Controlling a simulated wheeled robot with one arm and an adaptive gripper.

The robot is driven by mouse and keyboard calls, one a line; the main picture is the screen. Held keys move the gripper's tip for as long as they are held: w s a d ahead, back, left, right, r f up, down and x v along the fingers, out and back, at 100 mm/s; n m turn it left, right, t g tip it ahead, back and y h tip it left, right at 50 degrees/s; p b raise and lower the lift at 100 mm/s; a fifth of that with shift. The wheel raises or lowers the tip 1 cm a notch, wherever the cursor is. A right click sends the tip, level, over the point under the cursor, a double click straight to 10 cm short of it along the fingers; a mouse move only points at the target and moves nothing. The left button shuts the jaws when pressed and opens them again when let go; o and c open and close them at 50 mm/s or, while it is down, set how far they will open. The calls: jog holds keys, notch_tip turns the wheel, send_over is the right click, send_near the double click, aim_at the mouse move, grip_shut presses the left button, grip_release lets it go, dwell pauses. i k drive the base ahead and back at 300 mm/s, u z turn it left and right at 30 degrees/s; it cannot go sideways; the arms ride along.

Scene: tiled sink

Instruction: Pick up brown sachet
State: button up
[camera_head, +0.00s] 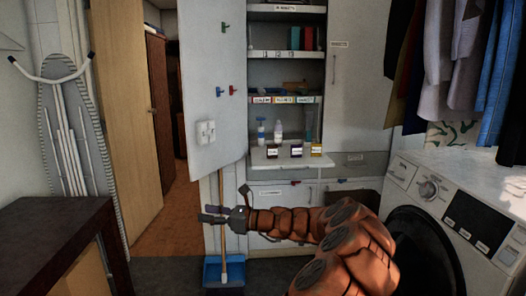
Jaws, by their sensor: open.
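I cannot make out a clear brown sachet. On the pull-out shelf (285,163) of the cabinet stand three small dark items with white labels: a dark reddish-brown one (272,152) at left, a dark one (296,151) in the middle and an amber-brown one (316,150) at right. They are too small to tell whether one is a sachet. My gripper (209,213) is open and looks empty. It points left, below and left of that shelf in the picture, in front of the broom handle. My orange arm hides part of the lower cabinet.
A cabinet door (212,80) stands open at left. A blue dustpan (225,273) is on the floor below my gripper. A washing machine (465,200) stands at right, a dark table (55,225) at left, and an ironing board (75,130) behind it. Open floor lies through the doorway.

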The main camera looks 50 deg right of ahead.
aim_at(272, 150)
jog(key=z, duration=0.2)
jog(key=i, duration=1.9)
jog(key=z, duration=1.25)
jog(key=i, duration=1.3)
jog(key=z, duration=0.75)
